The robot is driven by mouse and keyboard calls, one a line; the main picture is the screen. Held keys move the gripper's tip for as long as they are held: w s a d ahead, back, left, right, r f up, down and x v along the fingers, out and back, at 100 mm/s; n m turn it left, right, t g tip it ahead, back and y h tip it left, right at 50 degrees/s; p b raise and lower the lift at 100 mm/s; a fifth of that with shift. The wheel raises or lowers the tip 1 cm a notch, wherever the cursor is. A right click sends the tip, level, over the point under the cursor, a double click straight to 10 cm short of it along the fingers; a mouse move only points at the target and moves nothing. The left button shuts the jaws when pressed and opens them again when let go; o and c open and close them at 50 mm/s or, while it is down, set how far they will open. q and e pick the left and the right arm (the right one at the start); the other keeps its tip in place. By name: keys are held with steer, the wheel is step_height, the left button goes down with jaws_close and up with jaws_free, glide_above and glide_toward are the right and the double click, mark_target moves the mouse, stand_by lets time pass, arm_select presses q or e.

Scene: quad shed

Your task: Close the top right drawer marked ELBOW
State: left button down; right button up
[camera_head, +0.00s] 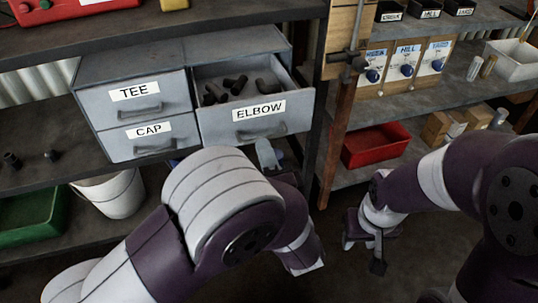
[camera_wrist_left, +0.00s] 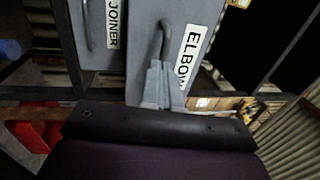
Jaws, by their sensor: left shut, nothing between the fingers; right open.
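The drawer marked ELBOW (camera_head: 255,111) is the top right one of a grey cabinet (camera_head: 160,61). It stands pulled out, with several dark pipe fittings (camera_head: 236,84) inside. My left gripper (camera_head: 267,153) is shut and empty, just below and in front of this drawer's face. In the left wrist view its fingertips (camera_wrist_left: 160,72) are close by the handle (camera_wrist_left: 166,40), beside the ELBOW label (camera_wrist_left: 188,55); I cannot tell whether they touch. My left arm hides part of the lower right of the cabinet. My right gripper (camera_head: 362,240) is open and low at the right, away from the cabinet.
The TEE (camera_head: 135,92) and CAP (camera_head: 140,130) drawers look shut. The JOINER drawer (camera_wrist_left: 95,25) shows in the left wrist view. A wooden post (camera_head: 336,140) stands right of the open drawer. A red bin (camera_head: 376,144) and a white bucket (camera_head: 110,193) sit on lower shelves.

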arm_select(q)
steer(key=f+p+x, duration=0.1)
steer(key=x, duration=0.4)
steer(key=f+p+x, duration=0.1)
steer(key=p+x, duration=0.1)
steer(key=x, duration=0.3)
steer(key=p+x, duration=0.2)
steer(key=x, duration=0.3)
steer(key=shift+w+f, duration=0.35)
steer(key=shift+w, duration=0.1)
steer(key=shift+w+r, duration=0.15)
steer(key=shift+r, duration=0.05)
steer(key=shift+r, duration=0.1)
steer(key=shift+a, duration=0.1)
